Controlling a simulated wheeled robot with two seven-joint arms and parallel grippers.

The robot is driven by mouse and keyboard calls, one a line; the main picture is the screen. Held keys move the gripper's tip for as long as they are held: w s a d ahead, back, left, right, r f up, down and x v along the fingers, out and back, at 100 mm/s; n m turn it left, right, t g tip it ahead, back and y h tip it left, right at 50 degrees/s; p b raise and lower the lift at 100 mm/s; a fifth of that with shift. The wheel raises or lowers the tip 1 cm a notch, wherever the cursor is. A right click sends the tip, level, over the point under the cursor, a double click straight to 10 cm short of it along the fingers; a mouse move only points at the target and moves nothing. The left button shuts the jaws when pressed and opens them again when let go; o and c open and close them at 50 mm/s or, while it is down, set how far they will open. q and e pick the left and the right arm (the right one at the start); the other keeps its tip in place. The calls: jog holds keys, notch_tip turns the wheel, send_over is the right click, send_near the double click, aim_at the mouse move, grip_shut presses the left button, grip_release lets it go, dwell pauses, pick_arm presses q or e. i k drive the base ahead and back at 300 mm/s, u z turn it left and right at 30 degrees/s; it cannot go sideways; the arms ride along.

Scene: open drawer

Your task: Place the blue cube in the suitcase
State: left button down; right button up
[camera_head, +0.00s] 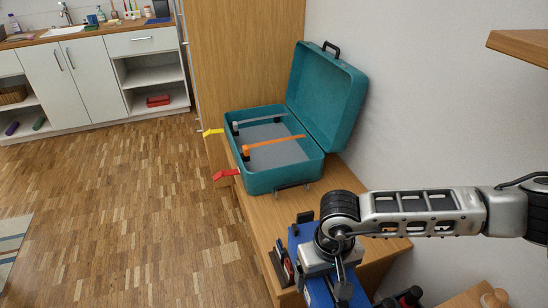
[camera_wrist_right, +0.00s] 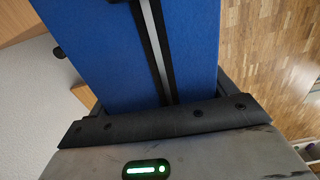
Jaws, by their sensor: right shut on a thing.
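The teal suitcase (camera_head: 255,180) stands open on the wooden cabinet top, its lid (camera_head: 335,95) raised toward the wall. Its grey inside is empty apart from an orange strap and a grey strap lying across it. My right gripper (camera_head: 330,272) is in front of the suitcase, pointing down and shut on a blue block-like thing (camera_head: 319,291), the only blue thing near it. In the right wrist view the blue thing (camera_wrist_right: 200,45) fills the jaws, with a dark band and silver strip along its middle. The wrist hides part of it. My left gripper is out of view.
Small dark items (camera_head: 281,266) and a red-and-black thing (camera_head: 405,300) lie close around my right gripper. A wooden shelf (camera_head: 520,45) juts out at upper right.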

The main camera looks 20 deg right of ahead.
aim_at(273, 150)
jog(key=u, duration=0.95)
jog(key=i, duration=3.55)
jog(key=z, duration=2.95)
jog(key=i, duration=1.05)
